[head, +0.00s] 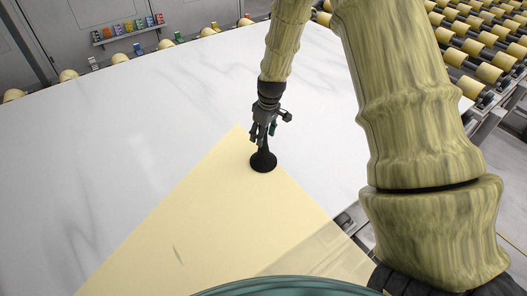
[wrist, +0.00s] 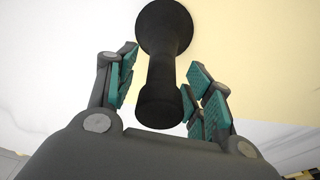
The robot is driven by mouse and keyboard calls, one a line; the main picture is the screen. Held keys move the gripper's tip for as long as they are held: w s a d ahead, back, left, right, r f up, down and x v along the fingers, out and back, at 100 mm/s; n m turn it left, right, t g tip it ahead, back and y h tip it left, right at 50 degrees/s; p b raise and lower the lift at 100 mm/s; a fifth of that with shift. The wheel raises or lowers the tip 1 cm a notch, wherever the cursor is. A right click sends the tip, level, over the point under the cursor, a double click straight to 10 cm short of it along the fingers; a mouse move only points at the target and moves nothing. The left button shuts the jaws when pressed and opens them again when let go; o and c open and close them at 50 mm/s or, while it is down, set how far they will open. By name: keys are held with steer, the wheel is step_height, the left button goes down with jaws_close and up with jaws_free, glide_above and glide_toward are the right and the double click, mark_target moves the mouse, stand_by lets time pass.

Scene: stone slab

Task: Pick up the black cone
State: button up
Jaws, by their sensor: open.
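The black cone (head: 263,160) stands upright on the slab, at the tip of the pale yellow area, with a wide round base and a narrow neck. My gripper (head: 264,132) is right above its base, around or beside the upper part, which it partly hides in the head view. In the wrist view the black cone (wrist: 162,80) lies between the teal-padded fingers of my gripper (wrist: 163,92). The fingers are apart, with a gap visible on the left side; on the right the pads are close to the neck, and I cannot tell if they touch.
The white stone slab (head: 90,160) is broad and mostly clear around the cone. Rollers (head: 470,45) line the back right, and more edge the far side. A shelf with small coloured items (head: 130,30) is on the wall at the back left.

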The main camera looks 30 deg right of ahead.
steer(key=shift+w+f, duration=0.1)
steer(key=shift+f, duration=0.85)
steer(key=shift+a, duration=0.1)
jaws_close()
